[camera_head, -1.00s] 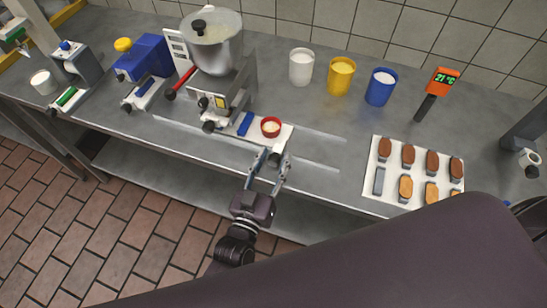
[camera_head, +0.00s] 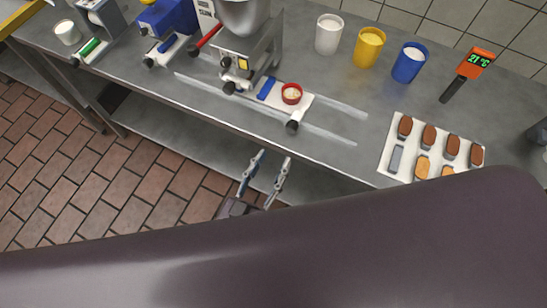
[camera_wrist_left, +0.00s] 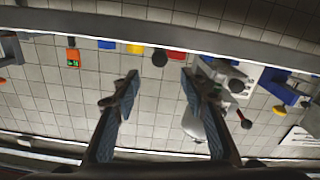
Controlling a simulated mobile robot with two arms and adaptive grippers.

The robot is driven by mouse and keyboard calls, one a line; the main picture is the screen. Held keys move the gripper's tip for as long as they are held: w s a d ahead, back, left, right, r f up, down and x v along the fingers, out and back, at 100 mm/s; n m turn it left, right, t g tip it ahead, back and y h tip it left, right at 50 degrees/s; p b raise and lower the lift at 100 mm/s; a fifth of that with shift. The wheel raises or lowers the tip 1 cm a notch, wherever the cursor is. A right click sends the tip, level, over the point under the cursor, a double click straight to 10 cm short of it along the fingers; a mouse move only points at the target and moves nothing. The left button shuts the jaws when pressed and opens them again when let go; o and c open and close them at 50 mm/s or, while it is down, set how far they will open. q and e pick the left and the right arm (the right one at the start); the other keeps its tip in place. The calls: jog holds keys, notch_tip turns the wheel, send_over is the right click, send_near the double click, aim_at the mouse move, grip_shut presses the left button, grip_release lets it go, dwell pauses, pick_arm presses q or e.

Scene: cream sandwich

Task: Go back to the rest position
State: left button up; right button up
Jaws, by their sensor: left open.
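My left gripper (camera_head: 265,172) is open and empty in the head view. It is in front of the counter's front edge, over the lower shelf and floor. Its two fingers also show in the left wrist view (camera_wrist_left: 160,85), spread apart with nothing between them. A large dark arm part of mine covers the bottom of the head view and hides the rest of the left wrist. My right gripper is not in view.
The steel counter (camera_head: 330,123) holds a machine with a pot (camera_head: 245,15), a red-rimmed bowl (camera_head: 291,94), white (camera_head: 328,35), yellow (camera_head: 368,48) and blue (camera_head: 408,64) containers, a thermometer (camera_head: 481,59) and a biscuit tray (camera_head: 384,165). Free space lies before the counter.

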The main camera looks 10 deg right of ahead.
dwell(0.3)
pick_arm(q)
jog(key=s+a+f+g+y, duration=0.2)
jog(key=a+f, duration=0.3)
jog(key=f, duration=0.6)
jog(key=s+a+f+g+y, duration=0.2)
jog(key=a+f, duration=0.3)
jog(key=f, duration=0.6)
jog(key=s+a+f+g+y, duration=0.25)
jog(key=a+f, duration=0.25)
jog(key=f, duration=0.6)
jog(key=s+a+f+n+g+y, duration=0.1)
jog(key=s+a+f+g, duration=0.1)
jog(key=s+a+f, duration=0.2)
jog(key=s+a+f+g+y, duration=0.1)
jog(key=s+a+f, duration=0.4)
jog(key=s, duration=0.5)
jog(key=s+a+f+n+g+y, duration=0.1)
jog(key=s+a+f+g+y, duration=0.1)
jog(key=s+a+f+g, duration=0.2)
jog(key=s+a+f, duration=0.1)
jog(key=s, duration=0.2)
jog(key=shift+s+n, duration=0.2)
jog(key=shift+n, duration=0.1)
